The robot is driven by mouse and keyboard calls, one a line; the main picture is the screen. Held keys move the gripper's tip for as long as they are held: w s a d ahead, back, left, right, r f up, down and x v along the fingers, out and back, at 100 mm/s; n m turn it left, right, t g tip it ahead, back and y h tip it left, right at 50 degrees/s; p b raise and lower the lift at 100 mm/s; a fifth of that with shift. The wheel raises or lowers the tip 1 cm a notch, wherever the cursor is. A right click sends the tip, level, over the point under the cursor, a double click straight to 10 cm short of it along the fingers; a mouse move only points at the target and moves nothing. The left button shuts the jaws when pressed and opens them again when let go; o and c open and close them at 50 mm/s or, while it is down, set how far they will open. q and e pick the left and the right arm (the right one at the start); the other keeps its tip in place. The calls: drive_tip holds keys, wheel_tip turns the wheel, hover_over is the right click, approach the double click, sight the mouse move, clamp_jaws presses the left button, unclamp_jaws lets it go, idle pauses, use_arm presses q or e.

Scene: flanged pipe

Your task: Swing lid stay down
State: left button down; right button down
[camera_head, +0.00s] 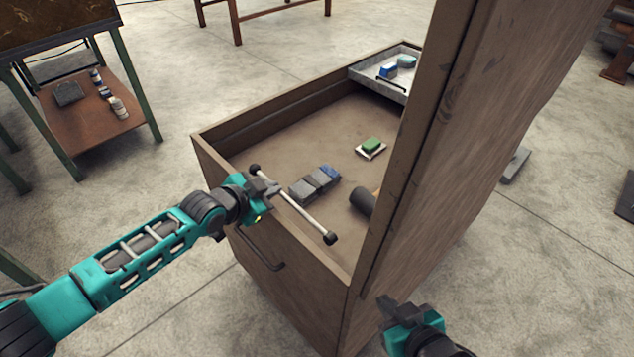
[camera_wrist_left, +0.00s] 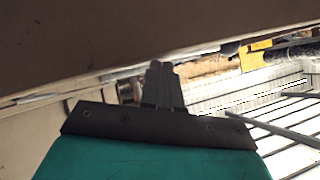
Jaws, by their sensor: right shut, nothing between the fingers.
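The lid stay (camera_head: 305,216) is a thin pale rod with black knobs at both ends. In the head view it slants along the near wall of an open wooden chest (camera_head: 196,152). My left gripper (camera_head: 273,187) meets the rod near its upper-left knob and appears shut on it. In the left wrist view its fingers (camera_wrist_left: 158,80) are close together, and the grip on the rod is not clear there. The raised lid (camera_head: 455,170) stands as a tall wooden panel on the right. My right gripper (camera_head: 386,303) is shut and empty, low in front of the panel, apart from the stay.
Inside the chest are grey and blue blocks (camera_head: 315,184), a green block (camera_head: 371,145), a dark cylinder (camera_head: 362,200) and a grey tray (camera_head: 372,82). A handle (camera_head: 262,254) sticks out of the near wall. A side table (camera_head: 62,125) stands at left.

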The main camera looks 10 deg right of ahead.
use_arm(q)
drive_tip(key=shift+f, duration=0.1)
use_arm(e)
drive_tip(key=shift+a+r, duration=0.1)
idle(0.4)
use_arm(q)
drive_tip(key=shift+a, duration=0.1)
